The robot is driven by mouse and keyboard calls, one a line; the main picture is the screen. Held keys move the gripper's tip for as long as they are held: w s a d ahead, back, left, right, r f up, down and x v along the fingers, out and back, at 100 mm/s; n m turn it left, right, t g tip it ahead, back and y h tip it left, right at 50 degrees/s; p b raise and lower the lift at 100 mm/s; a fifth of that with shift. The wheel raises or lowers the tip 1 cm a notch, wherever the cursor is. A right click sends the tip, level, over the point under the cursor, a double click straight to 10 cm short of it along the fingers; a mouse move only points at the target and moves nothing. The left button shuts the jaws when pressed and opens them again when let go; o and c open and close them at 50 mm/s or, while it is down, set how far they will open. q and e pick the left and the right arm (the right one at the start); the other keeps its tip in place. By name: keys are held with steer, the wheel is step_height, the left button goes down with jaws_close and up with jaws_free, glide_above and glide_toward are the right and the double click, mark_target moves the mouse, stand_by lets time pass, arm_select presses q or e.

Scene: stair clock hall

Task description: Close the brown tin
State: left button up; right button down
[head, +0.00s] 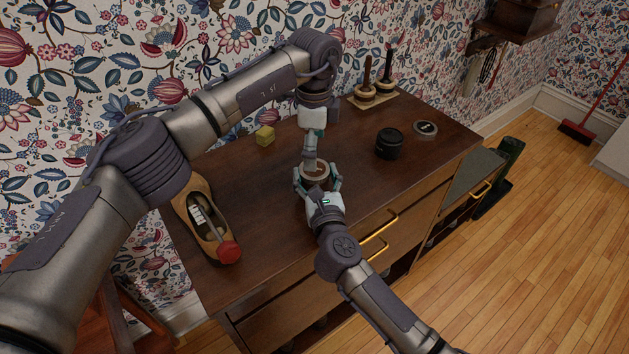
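A small round thing with a pale rim and brownish top, seemingly the brown tin (317,168), stands on the dark wooden cabinet top. My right gripper (317,182) reaches in from the front, with its fingers around the tin's two sides. My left gripper (311,157) points down from above with its fingertips at the tin's top. The fingers hide much of the tin, so I cannot tell whether a lid is in the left gripper or on the tin.
A black round tin (389,144) and a flat grey disc with a dark label (425,128) stand to the right. Handled stamps (376,82) stand at the back.

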arm_select(q)
step_height(320, 180, up, 12)
stand_by(0.6)
arm_select(e)
jaws_free()
steer(key=s, duration=0.4)
steer(key=s+d, duration=0.1)
steer(key=s, duration=0.3)
steer(key=s+d, duration=0.1)
steer(key=s, duration=0.3)
steer(key=shift+d, duration=0.1)
steer(key=shift+w, duration=0.1)
